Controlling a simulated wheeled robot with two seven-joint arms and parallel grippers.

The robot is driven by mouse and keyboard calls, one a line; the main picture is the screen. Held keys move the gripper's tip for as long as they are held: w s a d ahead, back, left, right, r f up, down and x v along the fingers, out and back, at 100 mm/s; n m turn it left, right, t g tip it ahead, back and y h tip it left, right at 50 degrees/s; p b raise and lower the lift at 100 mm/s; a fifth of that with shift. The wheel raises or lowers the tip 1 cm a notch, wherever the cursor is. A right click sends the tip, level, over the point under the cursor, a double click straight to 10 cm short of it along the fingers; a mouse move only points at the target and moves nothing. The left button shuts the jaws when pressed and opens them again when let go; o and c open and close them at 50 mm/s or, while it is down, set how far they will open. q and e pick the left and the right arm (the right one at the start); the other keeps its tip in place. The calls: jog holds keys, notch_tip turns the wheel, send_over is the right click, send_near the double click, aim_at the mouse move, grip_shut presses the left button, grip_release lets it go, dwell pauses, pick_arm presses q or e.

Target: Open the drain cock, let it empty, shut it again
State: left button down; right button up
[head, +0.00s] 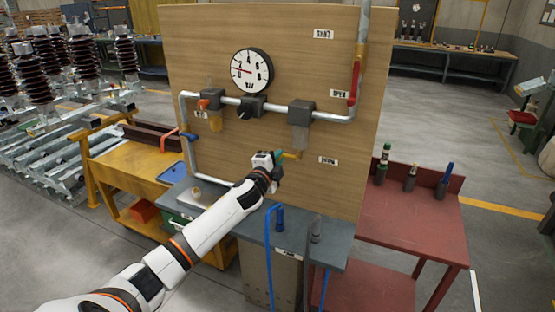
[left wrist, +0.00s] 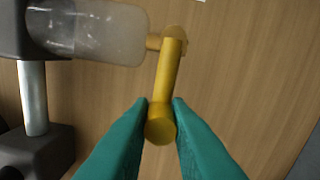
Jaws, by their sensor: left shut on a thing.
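The drain cock is a yellow piece (head: 292,155) under the clear bowl (head: 299,138) of the right-hand unit on the pipe. In the left wrist view its yellow lever (left wrist: 169,75) sticks out from the end of the cloudy bowl (left wrist: 90,32). My left gripper (head: 279,156) has green fingers, and in the left wrist view they sit on both sides (left wrist: 160,112) of the lever's rounded end, shut on it. The bowl looks cloudy, and I cannot tell a liquid level in it. My right gripper is not in view.
A wooden panel (head: 190,50) carries the pipe, a round gauge (head: 251,70), a red-handled valve (head: 355,80) and a blue-handled valve (head: 189,137). Another unit with an amber bowl (head: 215,123) hangs to the left. A grey bench (head: 325,258) with blue hoses stands below.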

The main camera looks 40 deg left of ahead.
pick_arm(q)
jog(key=shift+r, duration=0.3)
jog(key=c, duration=1.5)
grip_release()
jog(key=shift+o, duration=0.7)
jog(key=shift+f, duration=0.2)
jog(key=shift+s+d+f, duration=0.15)
jog(key=shift+s, duration=0.35)
jog(key=b+v, duration=0.2)
jog(key=v, duration=0.9)
